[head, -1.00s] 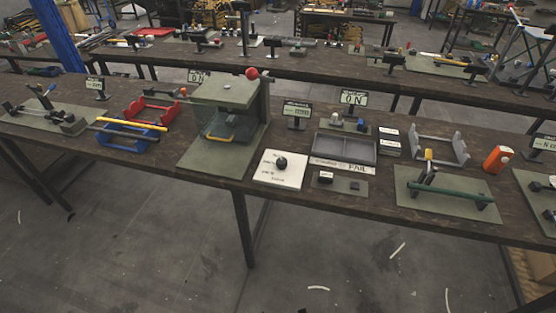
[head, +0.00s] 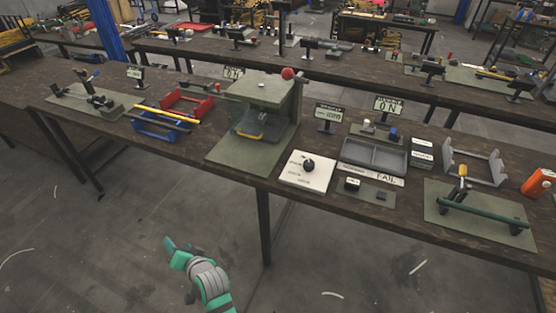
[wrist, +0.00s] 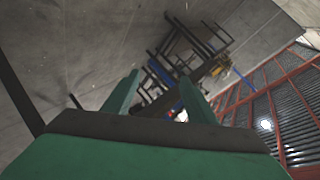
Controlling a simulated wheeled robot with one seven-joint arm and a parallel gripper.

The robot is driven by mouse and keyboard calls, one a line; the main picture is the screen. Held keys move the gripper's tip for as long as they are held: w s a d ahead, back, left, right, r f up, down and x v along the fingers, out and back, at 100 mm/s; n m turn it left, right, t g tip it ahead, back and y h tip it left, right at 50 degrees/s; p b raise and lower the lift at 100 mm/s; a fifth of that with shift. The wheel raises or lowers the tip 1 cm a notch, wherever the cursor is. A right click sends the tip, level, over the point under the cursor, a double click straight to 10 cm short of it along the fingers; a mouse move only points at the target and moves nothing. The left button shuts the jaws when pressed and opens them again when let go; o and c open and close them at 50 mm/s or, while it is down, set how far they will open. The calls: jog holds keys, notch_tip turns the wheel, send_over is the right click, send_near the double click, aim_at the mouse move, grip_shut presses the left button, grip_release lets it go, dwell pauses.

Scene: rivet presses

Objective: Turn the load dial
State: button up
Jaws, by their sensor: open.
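The load dial (head: 308,165) is a round black knob on a white square plate (head: 291,178) with small dark markings. The plate lies near the front edge of the long dark table, right of the press (head: 262,112). The markings are too small to read. My gripper (head: 170,243) is in the air in front of the table, low and left of the dial, far from it and touching nothing. In the wrist view its two green fingers (wrist: 158,97) stand apart with nothing between them. The dial is not visible in the wrist view.
Right of the dial are a grey tray (head: 345,155), a "FAIL" label (head: 386,178) and a small button box (head: 352,184). Behind is a small display on a stand (head: 326,112). The press has a red ball knob (head: 288,73).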

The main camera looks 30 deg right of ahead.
jog(key=w+d+r+g, duration=0.2)
jog(key=w+d+r, duration=0.2)
jog(key=w+d, duration=0.4)
jog(key=m+g+h, duration=0.3)
jog(key=g+h, duration=0.2)
jog(key=h, duration=0.1)
send_near(309, 163)
jog(key=w+a+f, duration=0.1)
jog(key=w+a, duration=0.1)
jog(key=a, duration=0.2)
jog(key=w+a+f, duration=0.2)
jog(key=w+a, duration=0.1)
jog(key=a, duration=0.2)
jog(key=w+a+f, duration=0.1)
jog(key=w+a, duration=0.2)
jog(key=a, duration=0.2)
jog(key=shift+a+f, duration=0.1)
jog(key=shift+f, duration=0.25)
jog(key=s+d+r+m+g+h, duration=0.1)
jog(key=s+d+r+g, duration=0.1)
jog(key=s+d+r, duration=0.3)
jog(key=s+d+r+m+g+h, duration=0.1)
jog(key=d+r, duration=0.1)
jog(key=d, duration=0.5)
jog(key=x, duration=1)
jog(key=shift+w+f, duration=0.15)
jog(key=shift+f, duration=0.05)
jog(key=c, duration=1.1)
